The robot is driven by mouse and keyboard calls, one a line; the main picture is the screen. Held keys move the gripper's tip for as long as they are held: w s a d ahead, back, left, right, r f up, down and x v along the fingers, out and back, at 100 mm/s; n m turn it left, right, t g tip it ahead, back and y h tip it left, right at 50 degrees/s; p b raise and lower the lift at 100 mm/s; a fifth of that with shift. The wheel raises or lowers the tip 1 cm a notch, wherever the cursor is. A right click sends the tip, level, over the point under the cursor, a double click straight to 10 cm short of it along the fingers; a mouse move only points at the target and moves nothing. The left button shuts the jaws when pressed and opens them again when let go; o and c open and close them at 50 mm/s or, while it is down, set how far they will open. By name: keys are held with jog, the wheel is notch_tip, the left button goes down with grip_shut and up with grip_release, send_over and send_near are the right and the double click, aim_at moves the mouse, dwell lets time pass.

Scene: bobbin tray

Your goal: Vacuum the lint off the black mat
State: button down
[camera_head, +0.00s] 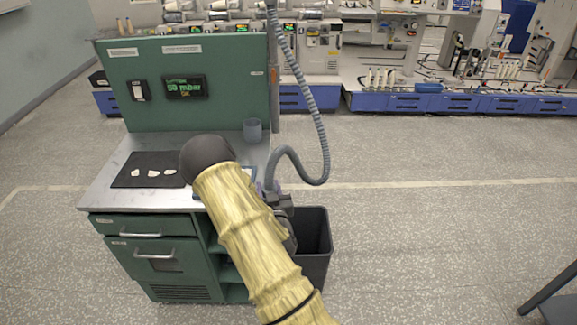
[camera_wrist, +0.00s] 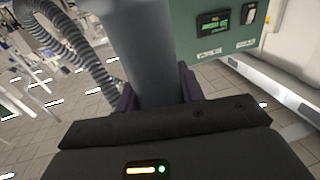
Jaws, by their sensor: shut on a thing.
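The black mat (camera_head: 125,182) lies flat on the metal bench top, in the left of the head view. Three pale lint tufts lie in a row on it: a left one (camera_head: 136,174), a middle one (camera_head: 154,173) and a right one (camera_head: 169,172). My gripper (camera_wrist: 155,92) is shut on the grey suction nozzle (camera_wrist: 148,45), which fills the middle of the wrist view. The ribbed grey hose (camera_head: 314,110) hangs from above and loops down to my gripper, right of the bench. My arm hides most of the nozzle and its tip in the head view.
A green back panel (camera_head: 225,75) carries a switch and a lit display (camera_head: 186,87) reading 50 mbar. A dark bin (camera_head: 316,240) stands on the floor right of the bench.

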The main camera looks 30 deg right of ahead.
jog(key=s+a+f+n+t+y, duration=0.1)
jog(key=a+f+n+y, duration=0.3)
jog(key=a+f, duration=0.9)
jog(key=shift+s+a+f+y, duration=0.15)
jog(key=shift+s+a+y, duration=0.25)
jog(key=shift+a+y, duration=1.25)
jog(key=shift+a+h, duration=0.45)
jog(key=shift+a, duration=0.05)
jog(key=shift+w, duration=0.1)
